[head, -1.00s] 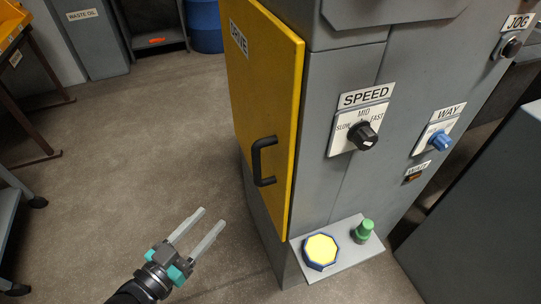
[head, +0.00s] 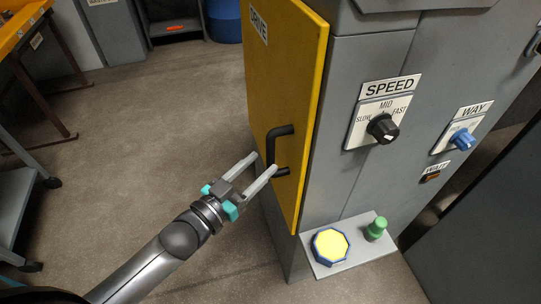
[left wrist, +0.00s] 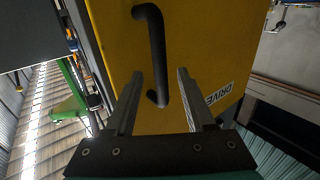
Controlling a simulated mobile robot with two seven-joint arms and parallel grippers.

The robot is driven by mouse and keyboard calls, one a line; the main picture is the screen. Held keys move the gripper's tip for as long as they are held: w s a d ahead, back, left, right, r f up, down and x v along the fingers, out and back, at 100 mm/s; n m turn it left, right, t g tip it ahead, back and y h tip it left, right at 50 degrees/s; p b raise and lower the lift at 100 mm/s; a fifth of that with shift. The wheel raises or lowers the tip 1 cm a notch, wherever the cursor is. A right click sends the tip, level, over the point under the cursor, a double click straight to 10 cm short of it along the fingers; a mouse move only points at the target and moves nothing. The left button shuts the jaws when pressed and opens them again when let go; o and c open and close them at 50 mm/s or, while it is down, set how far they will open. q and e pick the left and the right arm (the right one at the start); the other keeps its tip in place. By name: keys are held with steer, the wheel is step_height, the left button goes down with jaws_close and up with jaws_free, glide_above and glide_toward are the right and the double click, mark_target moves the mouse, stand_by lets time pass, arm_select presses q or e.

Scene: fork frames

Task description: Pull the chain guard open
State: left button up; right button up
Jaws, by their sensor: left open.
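The chain guard is a yellow door (head: 283,75) labelled DRIVE on the left side of the grey machine. It also shows in the left wrist view (left wrist: 205,50). It looks shut against the cabinet. Its black bar handle (head: 271,146) stands upright near the lower part of the panel. My left gripper (head: 264,164) is open at the lower part of the handle. In the left wrist view the handle (left wrist: 156,55) runs down between the two open fingers; I cannot tell whether they touch it. My right gripper is not in view.
The grey machine front carries a SPEED knob (head: 382,128), a blue WAY knob (head: 462,139), a yellow button (head: 330,246) and a green knob (head: 376,228) on a low shelf. A grey cart (head: 22,200) stands at the left. The floor left of the guard is clear.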

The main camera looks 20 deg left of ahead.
mark_target(268, 158)
arm_select(q)
steer(key=shift+x, duration=2.25)
jaws_close()
